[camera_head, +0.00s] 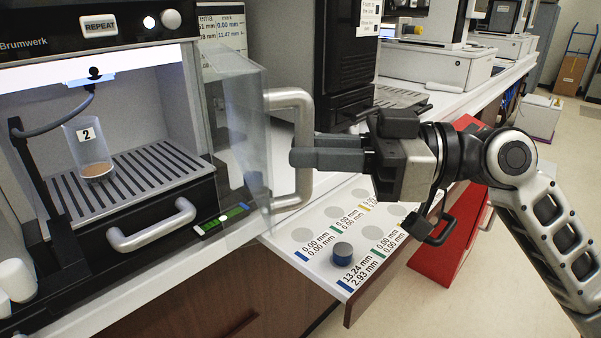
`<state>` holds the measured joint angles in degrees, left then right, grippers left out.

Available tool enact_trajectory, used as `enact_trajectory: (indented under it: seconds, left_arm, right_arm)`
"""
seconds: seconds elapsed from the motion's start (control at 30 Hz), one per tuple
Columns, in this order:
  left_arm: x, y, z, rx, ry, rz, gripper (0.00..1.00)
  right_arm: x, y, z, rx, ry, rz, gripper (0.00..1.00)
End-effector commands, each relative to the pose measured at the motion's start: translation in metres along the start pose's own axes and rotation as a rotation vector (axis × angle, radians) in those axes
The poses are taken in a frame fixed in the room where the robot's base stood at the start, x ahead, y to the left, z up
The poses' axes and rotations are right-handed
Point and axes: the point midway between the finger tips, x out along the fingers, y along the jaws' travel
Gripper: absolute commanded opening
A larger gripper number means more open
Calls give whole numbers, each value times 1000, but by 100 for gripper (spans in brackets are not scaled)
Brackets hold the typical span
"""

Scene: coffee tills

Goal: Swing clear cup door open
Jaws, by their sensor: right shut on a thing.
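The clear door (240,115) of the coffee machine stands swung outward, its transparent panel angled away from the lit chamber. A pale metal handle (303,183) is fixed to the panel's outer side. My right gripper (300,158) comes in from the right and is shut on the door handle at its upright bar. In the chamber a clear cup (87,150) marked 2 holds a little brown liquid and stands tilted-looking on the slatted grate (125,177). My left gripper does not show.
A drawer handle (152,225) sticks out below the chamber. A red cabinet (447,240) stands behind my arm. Open floor lies at the right.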

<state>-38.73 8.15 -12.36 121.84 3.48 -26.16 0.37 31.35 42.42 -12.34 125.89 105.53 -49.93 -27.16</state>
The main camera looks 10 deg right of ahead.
Motion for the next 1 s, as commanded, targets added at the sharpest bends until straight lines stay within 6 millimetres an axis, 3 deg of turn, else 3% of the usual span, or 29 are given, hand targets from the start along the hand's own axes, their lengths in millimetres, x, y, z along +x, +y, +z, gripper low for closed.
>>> enact_trajectory:
  seconds: [0.03, 0.2, 0.5, 0.53, 0.6, 0.63, 1.0]
  left_arm:
    - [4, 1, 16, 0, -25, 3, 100]
    - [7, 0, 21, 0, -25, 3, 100]
    - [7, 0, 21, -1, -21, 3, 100]
    - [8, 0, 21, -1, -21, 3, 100]
    - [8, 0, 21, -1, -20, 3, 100]
    - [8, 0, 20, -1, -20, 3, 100]
    - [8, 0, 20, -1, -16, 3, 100]
  right_arm:
    - [-5, 8, 3, -4, 5, 13, 0]
    - [-14, 19, 2, 0, 3, 11, 0]
    - [-17, 19, 0, -1, 3, 4, 0]
    - [-17, 19, 0, -1, 3, 4, 21]
    - [-16, 18, 1, -1, 2, 3, 40]
    - [-16, 18, 1, -1, 2, 3, 43]
    - [-16, 18, 2, 1, 0, 0, 43]
